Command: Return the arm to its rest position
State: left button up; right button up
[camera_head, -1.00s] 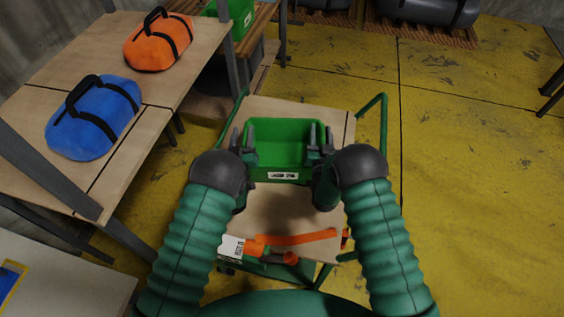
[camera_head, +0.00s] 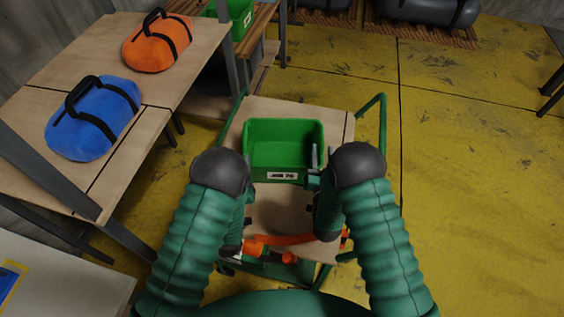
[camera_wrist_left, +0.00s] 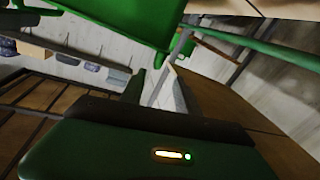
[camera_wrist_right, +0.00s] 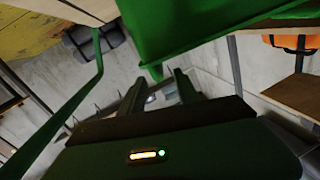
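My right gripper (camera_head: 321,158) is at the bin's front right corner in the head view, with its fingers upright. In the right wrist view its two fingers (camera_wrist_right: 160,88) stand apart with nothing between them. My left gripper is mostly hidden behind my left forearm in the head view. In the left wrist view its fingertips (camera_wrist_left: 155,85) look apart and hold nothing. The green bin (camera_head: 284,177) stands upright on the wooden-topped cart (camera_head: 275,103) and looks empty. Its underside and wall also show above the fingers in the right wrist view (camera_wrist_right: 200,30).
An orange tool (camera_head: 255,247) lies at the cart's near edge. The cart has green side rails (camera_head: 383,140). A blue bag (camera_head: 92,118) and an orange bag (camera_head: 157,42) rest on the table at left. The yellow floor (camera_head: 480,180) at right is clear.

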jog(key=shift+s+a, duration=0.1)
jog(key=shift+s, duration=1.65)
